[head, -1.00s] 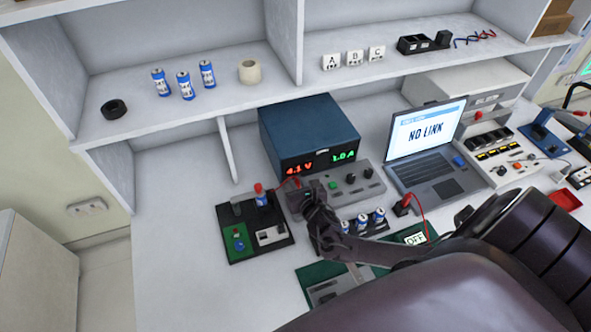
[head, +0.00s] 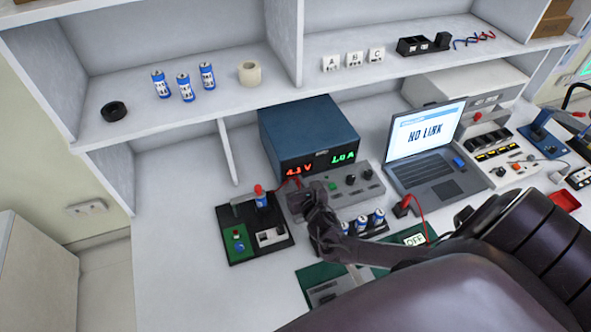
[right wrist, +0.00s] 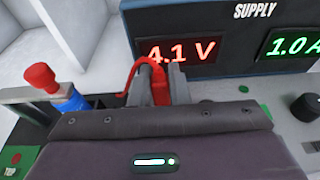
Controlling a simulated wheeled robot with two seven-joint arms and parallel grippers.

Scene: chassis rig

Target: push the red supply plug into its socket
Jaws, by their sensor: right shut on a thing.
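My right gripper (head: 298,194) is at the front of the blue supply (head: 308,135), over the left end of the grey panel. In the right wrist view its fingers (right wrist: 160,90) are shut on the red supply plug (right wrist: 160,86). A red lead arcs from the plug to the left. The supply (right wrist: 230,45) stands just behind the plug and reads 4.1 V and 1.0 A. The socket is hidden behind the gripper and plug, so I cannot tell how far in the plug sits. My left gripper is not in view.
Left of the gripper stands a black and green fixture (head: 240,248) with a red-topped blue cell (head: 261,198). Several blue cells stand in a holder (head: 375,231) to the right. The laptop (head: 425,150) reads NO LINK. The table's left part is clear.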

